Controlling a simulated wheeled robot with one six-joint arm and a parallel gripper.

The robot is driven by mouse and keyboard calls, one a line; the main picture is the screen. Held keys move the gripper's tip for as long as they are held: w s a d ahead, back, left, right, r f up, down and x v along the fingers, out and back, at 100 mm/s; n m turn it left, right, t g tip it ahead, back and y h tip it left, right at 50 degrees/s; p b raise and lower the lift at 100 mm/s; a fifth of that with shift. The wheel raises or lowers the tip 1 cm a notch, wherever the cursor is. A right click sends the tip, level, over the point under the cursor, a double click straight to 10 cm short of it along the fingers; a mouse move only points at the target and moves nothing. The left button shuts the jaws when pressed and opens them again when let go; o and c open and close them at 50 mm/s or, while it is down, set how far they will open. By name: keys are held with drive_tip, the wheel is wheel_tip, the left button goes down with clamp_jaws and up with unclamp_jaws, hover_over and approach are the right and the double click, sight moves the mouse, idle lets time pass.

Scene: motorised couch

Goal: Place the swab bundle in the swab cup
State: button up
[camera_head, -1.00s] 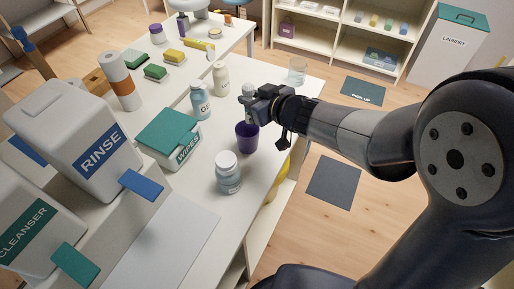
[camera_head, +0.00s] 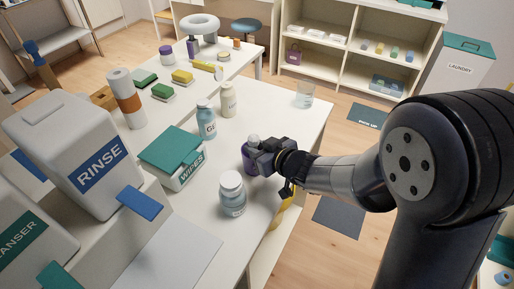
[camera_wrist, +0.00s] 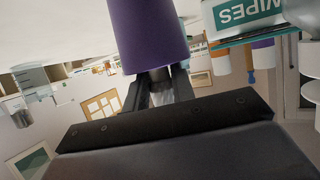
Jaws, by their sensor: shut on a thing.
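The purple swab cup (camera_head: 248,163) stands upright on the white table, partly hidden behind my gripper. In the wrist view it is a large purple cylinder (camera_wrist: 149,32) right in front of the fingers. My gripper (camera_head: 256,150) is at the cup's rim, shut on a pale greyish bundle (camera_head: 252,140) whose top shows above the cup. In the wrist view only a small grey patch of the bundle (camera_wrist: 163,94) shows between the fingers. Its lower part is hidden, and how deep it sits in the cup cannot be seen.
A blue-grey jar with a white lid (camera_head: 232,197) stands close in front of the cup. A wipes box (camera_head: 175,158) is to the left. Two bottles, blue (camera_head: 206,122) and cream (camera_head: 228,100), stand behind. A clear glass (camera_head: 305,94) is at the far right corner.

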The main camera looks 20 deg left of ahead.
drive_tip(key=shift+f, duration=0.2)
drive_tip(key=o, duration=0.7)
drive_tip(key=shift+r, duration=0.1)
drive_tip(key=shift+r, duration=0.2)
drive_tip(key=p+v, duration=0.1)
drive_tip(key=v, duration=1.1)
drive_tip(key=shift+s+f+p, duration=0.1)
drive_tip(key=shift+p, duration=0.2)
